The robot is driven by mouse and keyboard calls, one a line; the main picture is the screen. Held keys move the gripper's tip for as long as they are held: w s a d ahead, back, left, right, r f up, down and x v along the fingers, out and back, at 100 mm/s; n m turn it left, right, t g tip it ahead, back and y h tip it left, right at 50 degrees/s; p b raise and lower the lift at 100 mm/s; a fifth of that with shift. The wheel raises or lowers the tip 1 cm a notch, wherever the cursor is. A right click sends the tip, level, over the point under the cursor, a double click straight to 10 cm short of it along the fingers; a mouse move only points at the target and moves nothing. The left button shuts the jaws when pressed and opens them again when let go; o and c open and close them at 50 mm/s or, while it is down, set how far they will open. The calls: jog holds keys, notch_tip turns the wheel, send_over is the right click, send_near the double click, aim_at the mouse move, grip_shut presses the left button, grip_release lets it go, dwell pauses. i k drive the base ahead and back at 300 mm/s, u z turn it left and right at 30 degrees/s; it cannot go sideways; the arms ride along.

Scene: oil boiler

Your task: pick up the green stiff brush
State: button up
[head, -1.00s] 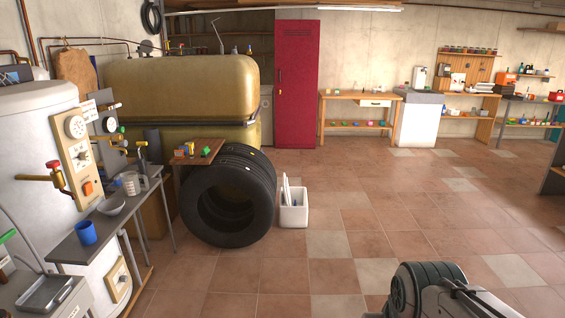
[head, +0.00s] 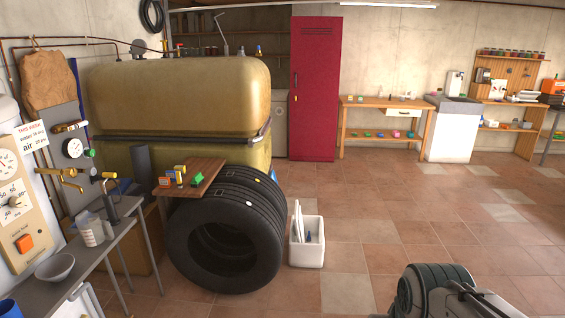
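I cannot pick out the green stiff brush for certain. A small green object (head: 197,179) lies on the brown wooden board (head: 207,172) by the tyres, beside small yellow and orange items; it is too small to tell if it is a brush. More small green items (head: 367,135) sit on the lower shelf of the far workbench, also too small to identify. Part of my arm shows at the bottom right, but my gripper's fingers are not in view.
Large tyres (head: 222,245) stand in front of the yellow tank (head: 180,95). A white bin (head: 307,250) stands right of them. A grey side table (head: 95,240) with a bowl (head: 55,267) and cup is at left. The tiled floor right of the bin is open.

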aim_at(198, 179)
jog(key=u, duration=0.3)
jog(key=i, duration=1.6)
jog(key=u, duration=1.05)
jog(key=i, duration=1.85)
jog(key=u, duration=0.6)
